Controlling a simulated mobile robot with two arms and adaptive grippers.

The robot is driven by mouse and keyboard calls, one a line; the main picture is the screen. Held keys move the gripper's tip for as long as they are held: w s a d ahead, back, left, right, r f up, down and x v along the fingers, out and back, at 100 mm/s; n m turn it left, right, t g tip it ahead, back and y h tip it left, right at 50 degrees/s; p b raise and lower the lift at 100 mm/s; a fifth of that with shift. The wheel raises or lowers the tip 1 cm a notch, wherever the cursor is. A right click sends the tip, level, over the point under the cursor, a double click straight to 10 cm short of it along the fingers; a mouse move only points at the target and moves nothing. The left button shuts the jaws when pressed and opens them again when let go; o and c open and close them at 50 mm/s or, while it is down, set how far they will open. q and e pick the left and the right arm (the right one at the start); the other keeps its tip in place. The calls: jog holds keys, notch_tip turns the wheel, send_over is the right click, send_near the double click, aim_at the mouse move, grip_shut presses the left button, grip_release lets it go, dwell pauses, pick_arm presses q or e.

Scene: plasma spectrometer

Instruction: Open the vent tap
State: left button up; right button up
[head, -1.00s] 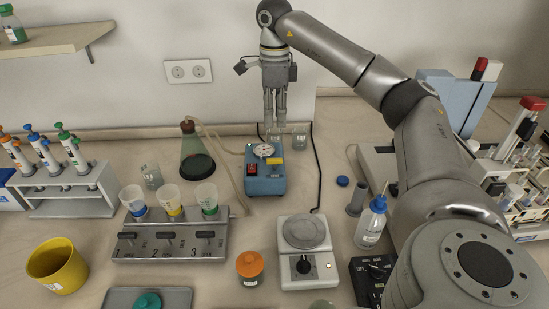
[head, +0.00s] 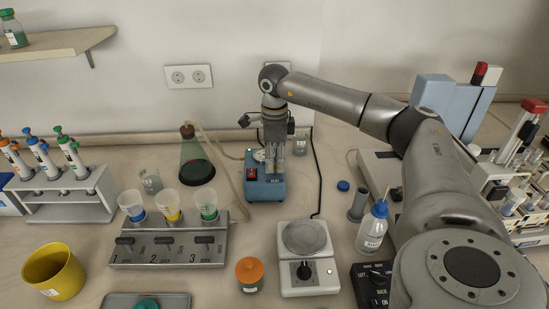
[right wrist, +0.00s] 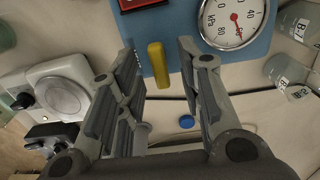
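The vent tap (right wrist: 158,66) is a small yellow lever on the blue pump box (head: 265,189). In the right wrist view it lies between my spread fingers, with gaps on both sides. In the head view my gripper hides it. My right gripper (head: 272,173) points down over the front right of the pump box, open and empty. Whether its fingertips reach down to the tap's height is unclear. A pressure gauge (right wrist: 234,22) with a red needle is beside the tap, and a red switch (head: 251,172) is on the box. My left gripper is out of view.
A flask (head: 194,162) with a hose stands left of the pump. A filter manifold (head: 168,249) with cups is at front left. A balance-like device (head: 303,240) and a wash bottle (head: 371,229) stand in front and right. A glass beaker (head: 300,146) is behind the gripper.

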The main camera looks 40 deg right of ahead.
jog(key=shift+f, duration=0.25)
grip_shut()
dwell(0.3)
jog(key=n, duration=0.4)
jog(key=shift+n, duration=0.4)
jog(key=n, duration=0.4)
jog(key=shift+r, duration=0.1)
jog(key=n, duration=0.5)
jog(key=shift+w+n, duration=0.1)
jog(key=shift+n, duration=1.9)
